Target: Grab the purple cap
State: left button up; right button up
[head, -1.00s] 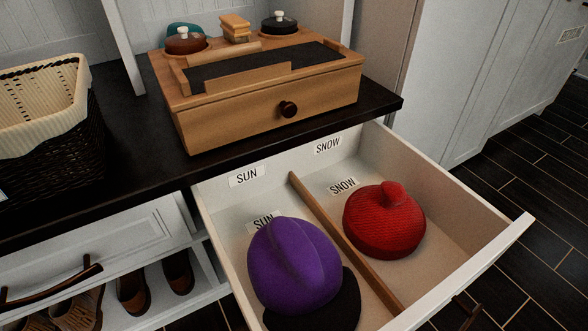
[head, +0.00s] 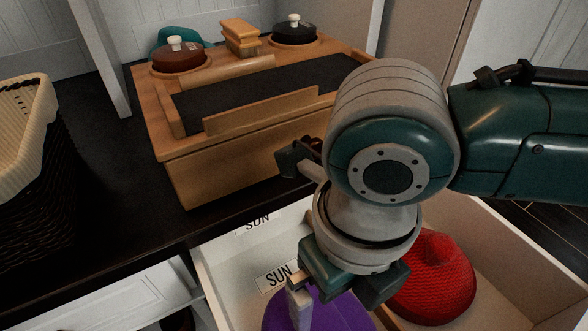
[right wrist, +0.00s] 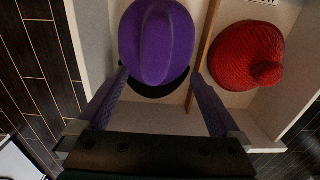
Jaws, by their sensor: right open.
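The purple cap (head: 340,314) lies in the left compartment of the open drawer, mostly hidden in the head view by my right arm. In the right wrist view the cap (right wrist: 157,42) shows its rounded crown and a dark brim. My right gripper (right wrist: 160,76) is open and empty, its two fingers reaching toward the cap's near edge, one on each side. In the head view the right gripper (head: 301,300) is above the cap. Whether a finger touches the cap cannot be told. My left gripper is not in view.
A red knit hat (head: 434,280) lies in the right compartment, beyond a wooden divider (right wrist: 207,45). The white drawer wall (right wrist: 90,50) runs beside the cap. A wooden box (head: 220,165) stands on the dark counter above, with a wicker basket (head: 40,200) at left.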

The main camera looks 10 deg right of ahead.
aim_at(327, 327)
jog(key=f, duration=0.1)
jog(key=f+b, duration=0.1)
jog(key=f, duration=0.1)
jog(key=f+b, duration=0.1)
jog(key=shift+s+a+f, duration=0.1)
jog(key=shift+s+f, duration=0.1)
jog(key=shift+s, duration=0.15)
jog(key=f+b, duration=0.4)
jog(key=f, duration=0.1)
jog(key=shift+a+b, duration=0.2)
jog(key=shift+b, duration=0.1)
jog(key=shift+w, duration=0.1)
jog(key=shift+c, duration=0.7)
jog(key=c, duration=0.6)
grip_shut()
